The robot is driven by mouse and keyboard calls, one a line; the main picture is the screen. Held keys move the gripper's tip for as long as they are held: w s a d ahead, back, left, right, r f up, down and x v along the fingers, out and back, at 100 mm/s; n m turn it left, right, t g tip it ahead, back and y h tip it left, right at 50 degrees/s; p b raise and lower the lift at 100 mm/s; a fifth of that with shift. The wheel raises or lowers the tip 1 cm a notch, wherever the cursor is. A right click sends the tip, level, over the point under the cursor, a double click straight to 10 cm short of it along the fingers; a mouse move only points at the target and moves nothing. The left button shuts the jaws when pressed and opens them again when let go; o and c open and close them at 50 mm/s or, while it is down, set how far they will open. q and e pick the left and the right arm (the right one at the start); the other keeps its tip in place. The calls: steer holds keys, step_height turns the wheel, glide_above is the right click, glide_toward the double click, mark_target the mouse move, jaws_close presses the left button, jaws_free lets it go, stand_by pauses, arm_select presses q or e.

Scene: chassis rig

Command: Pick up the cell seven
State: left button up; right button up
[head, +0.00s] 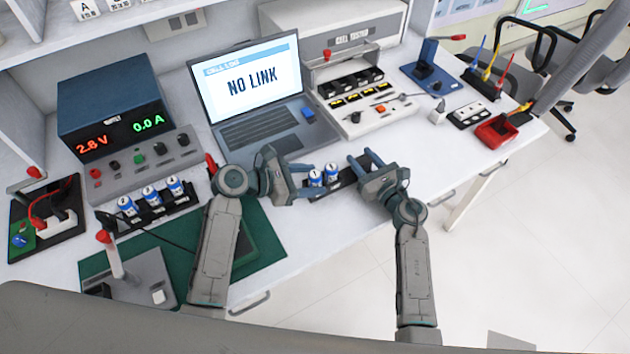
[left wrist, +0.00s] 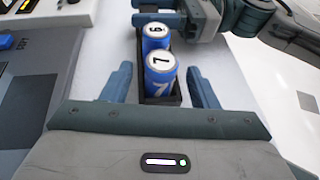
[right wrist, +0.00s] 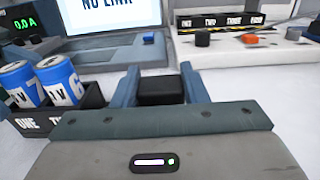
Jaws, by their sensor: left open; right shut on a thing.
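Cell seven (left wrist: 160,78), a blue cylinder with a white top, stands upright in a black rack (right wrist: 60,121). In the head view cell seven (head: 315,178) is the left of two cells. Cell six (left wrist: 156,38) stands beside it; it also shows in the right wrist view (right wrist: 60,82). My left gripper (head: 303,180) is open, its fingers on either side of cell seven with visible gaps. My right gripper (head: 361,160) is shut on a black block (right wrist: 160,91), which looks like the far end of the rack. Its join to the rack is hidden by a finger.
A laptop (head: 262,130) reading NO LINK stands behind the rack. Another rack with several blue cells (head: 152,198) is at left by the power supply (head: 112,100). The table's front edge is close.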

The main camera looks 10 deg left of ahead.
arm_select(q)
steer(key=c, duration=1.1)
step_height(320, 180, up, 10)
steer(key=shift+r, duration=0.1)
arm_select(e)
steer(key=o, duration=1.1)
